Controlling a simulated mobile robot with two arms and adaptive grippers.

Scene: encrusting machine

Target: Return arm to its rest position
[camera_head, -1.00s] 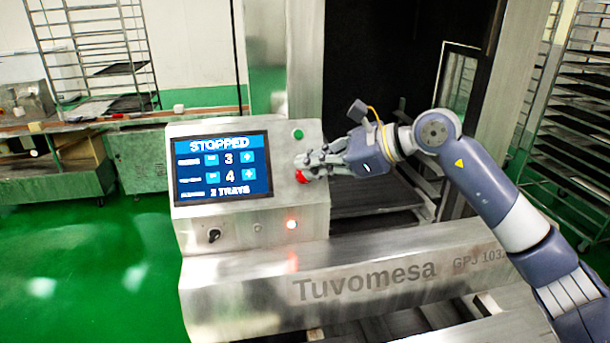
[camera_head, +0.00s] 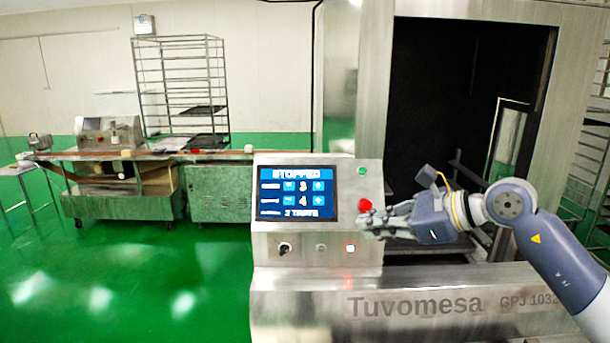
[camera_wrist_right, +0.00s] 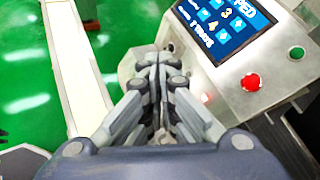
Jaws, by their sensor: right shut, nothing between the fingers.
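My right gripper (camera_head: 372,222) is shut and empty. In the head view it lies in front of the right side of the control panel (camera_head: 264,246), just below the red button (camera_head: 365,205). In the right wrist view the shut fingers (camera_wrist_right: 155,75) point past the panel's lower edge, and the red button (camera_wrist_right: 251,82) stands clear to their right. The screen (camera_head: 296,194) reads STOPPED, with the values 3 and 4 and a line that looks like 2 TRAYS. A green button (camera_head: 362,171) sits above the red one. A light (camera_head: 350,247) glows on the panel's lower part. My left gripper is not in view.
The machine's steel front (camera_head: 300,310) runs below the panel, and its dark opening (camera_head: 440,110) lies behind my right arm. A tray rack (camera_head: 180,85) and a long work table (camera_head: 120,157) stand at the back left. The green floor (camera_head: 130,270) at left is clear.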

